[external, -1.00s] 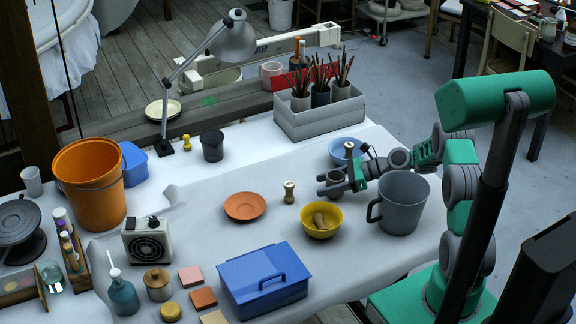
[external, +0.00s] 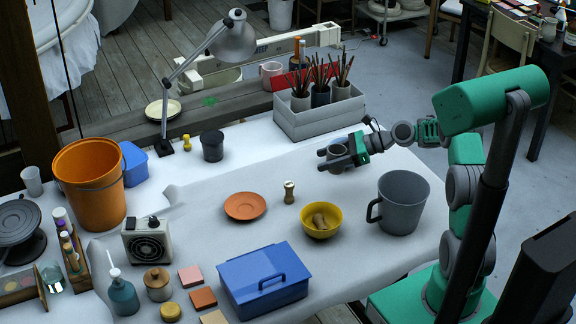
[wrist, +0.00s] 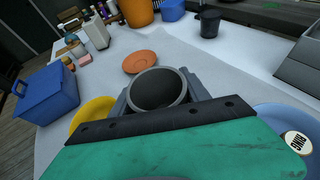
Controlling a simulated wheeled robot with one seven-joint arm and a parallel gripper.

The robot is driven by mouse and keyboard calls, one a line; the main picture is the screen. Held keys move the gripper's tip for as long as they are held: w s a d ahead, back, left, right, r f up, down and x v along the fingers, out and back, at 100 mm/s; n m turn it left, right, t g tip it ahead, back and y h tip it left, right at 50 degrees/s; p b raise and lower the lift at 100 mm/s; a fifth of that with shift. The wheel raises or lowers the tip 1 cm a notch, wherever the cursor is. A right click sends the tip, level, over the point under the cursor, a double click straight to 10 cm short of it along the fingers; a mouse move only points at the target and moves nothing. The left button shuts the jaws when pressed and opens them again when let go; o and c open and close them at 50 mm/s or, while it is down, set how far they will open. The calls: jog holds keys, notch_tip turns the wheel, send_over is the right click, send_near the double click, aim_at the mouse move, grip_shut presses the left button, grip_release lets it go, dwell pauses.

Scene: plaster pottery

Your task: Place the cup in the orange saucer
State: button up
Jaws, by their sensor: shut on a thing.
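My gripper (external: 345,158) is shut on a small dark grey cup (external: 337,153) and holds it upright above the table at the right. In the wrist view the cup (wrist: 158,88) sits between the fingers with its open mouth toward the camera, and its inside looks empty. The orange saucer (external: 245,206) lies flat and empty on the white table, to the left of my gripper and nearer the front. It also shows in the wrist view (wrist: 140,62), just beyond the cup.
A small brass-coloured piece (external: 289,192) and a yellow bowl (external: 321,231) with lumps in it stand right of the saucer. A large grey mug (external: 403,203) and a grey brush crate (external: 318,119) are near the arm. A blue box (external: 262,283) is in front. White table lies clear behind the saucer.

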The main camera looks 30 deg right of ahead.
jog(key=s+a+r+n+g, duration=0.1)
jog(key=s+a+r, duration=0.15)
jog(key=a, duration=0.35)
jog(key=s+a+r+n+g+y, duration=0.1)
jog(key=a+r, duration=0.3)
jog(key=a, duration=0.1)
jog(key=s+a+r+n+g, duration=0.1)
jog(key=s+a+r, duration=0.15)
jog(key=a, duration=0.35)
send_over(249, 214)
notch_tip(249, 214, down, 12)
jog(key=r, duration=0.1)
jog(key=shift+m+t, duration=0.3)
jog(key=shift+m, duration=0.1)
jog(key=shift+w+d+f, duration=0.1)
jog(key=shift+w+f, duration=0.05)
jog(key=shift+f, duration=0.85)
jog(key=shift+w+f, duration=0.1)
jog(key=shift+f, duration=0.9)
jog(key=shift+f, duration=0.4)
